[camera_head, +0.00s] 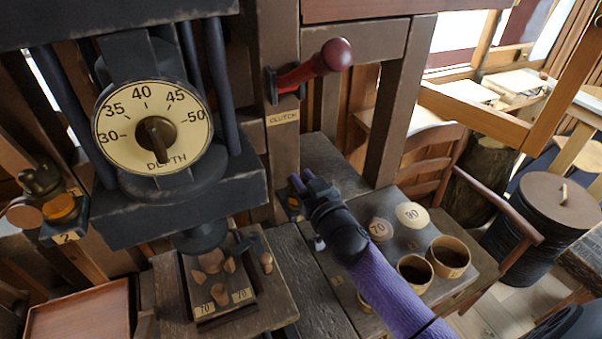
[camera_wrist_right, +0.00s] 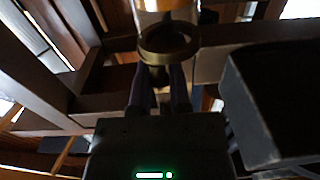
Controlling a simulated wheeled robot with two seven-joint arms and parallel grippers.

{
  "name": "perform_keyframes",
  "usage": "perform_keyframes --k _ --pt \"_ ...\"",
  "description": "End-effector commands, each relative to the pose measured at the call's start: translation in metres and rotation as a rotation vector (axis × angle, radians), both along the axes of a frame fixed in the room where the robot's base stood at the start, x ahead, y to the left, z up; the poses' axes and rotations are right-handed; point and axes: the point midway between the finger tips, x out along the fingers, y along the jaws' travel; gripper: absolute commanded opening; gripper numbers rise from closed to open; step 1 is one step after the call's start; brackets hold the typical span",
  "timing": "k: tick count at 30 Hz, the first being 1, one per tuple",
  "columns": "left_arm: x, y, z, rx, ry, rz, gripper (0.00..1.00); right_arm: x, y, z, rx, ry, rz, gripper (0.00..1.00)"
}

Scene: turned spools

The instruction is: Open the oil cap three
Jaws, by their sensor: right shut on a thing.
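My right gripper (camera_head: 308,183) reaches up from the lower right in the head view, its fingers at a small oiler (camera_head: 292,201) beside the post, mostly hidden by the hand. In the wrist view, the fingers (camera_wrist_right: 165,88) are close together at a brass-coloured round cap (camera_wrist_right: 169,45), with a clear, glassy part above it. The gripper is shut on this cap. I cannot read a number on it. Another oiler (camera_head: 60,209) with an orange top stands at the far left, above a label "2" (camera_head: 68,237). My left gripper is not in view.
A depth dial (camera_head: 125,125) and a red-knobbed clutch lever (camera_head: 310,70) stand behind. Wooden pieces (camera_head: 211,260) sit on a block at front.

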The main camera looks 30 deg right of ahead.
Motion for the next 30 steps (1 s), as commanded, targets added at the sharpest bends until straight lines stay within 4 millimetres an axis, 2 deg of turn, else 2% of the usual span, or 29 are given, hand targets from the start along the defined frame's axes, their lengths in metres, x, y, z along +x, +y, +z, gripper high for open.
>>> perform_keyframes --k 1,6,14,20,30 --pt "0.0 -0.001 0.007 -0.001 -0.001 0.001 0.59 0.0 -0.003 0.004 -0.008 0.002 0.041 0.0" --pt "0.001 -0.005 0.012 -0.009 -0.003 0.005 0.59 0.003 -0.01 0.002 -0.01 0.001 0.202 0.0" --pt "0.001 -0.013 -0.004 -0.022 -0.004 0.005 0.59 0.009 -0.018 -0.003 -0.009 0.0 0.447 0.0" --pt "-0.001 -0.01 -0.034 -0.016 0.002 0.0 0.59 0.014 -0.023 -0.006 -0.008 -0.001 0.635 0.0" --pt "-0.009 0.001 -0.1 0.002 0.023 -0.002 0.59 0.023 -0.027 -0.01 -0.002 0.0 0.914 0.0"
